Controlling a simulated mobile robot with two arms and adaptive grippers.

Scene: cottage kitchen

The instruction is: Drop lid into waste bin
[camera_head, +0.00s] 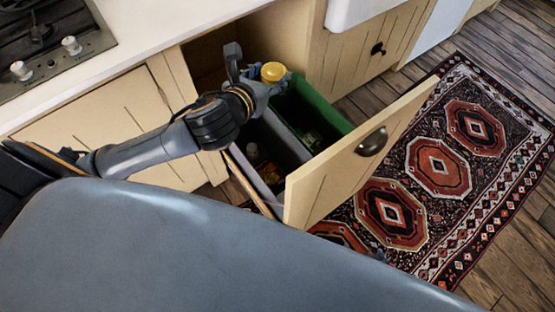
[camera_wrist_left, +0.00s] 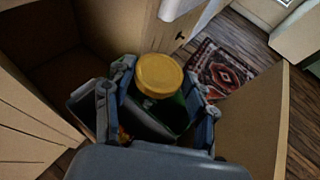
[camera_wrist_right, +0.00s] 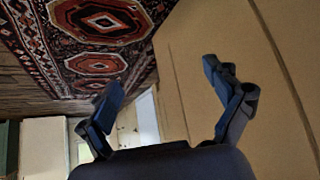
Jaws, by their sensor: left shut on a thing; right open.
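A yellow round lid (camera_head: 273,72) is held in my left gripper (camera_head: 256,78), above the pulled-out bin drawer. The lid also shows in the left wrist view (camera_wrist_left: 159,75), between the two fingers of the left gripper (camera_wrist_left: 157,90). The drawer holds a green waste bin (camera_head: 330,122) on the far side and a grey bin (camera_head: 283,137) nearer to me. The lid is over the back part of the bins, near the green one. My right gripper (camera_wrist_right: 172,85) is open and empty in the right wrist view; it is not seen in the head view.
The drawer's cream front panel (camera_head: 345,165) with a dark handle stands out over a patterned rug (camera_head: 440,170). The counter (camera_head: 150,50) with a stove (camera_head: 50,45) is at the left. Some items lie inside the bins.

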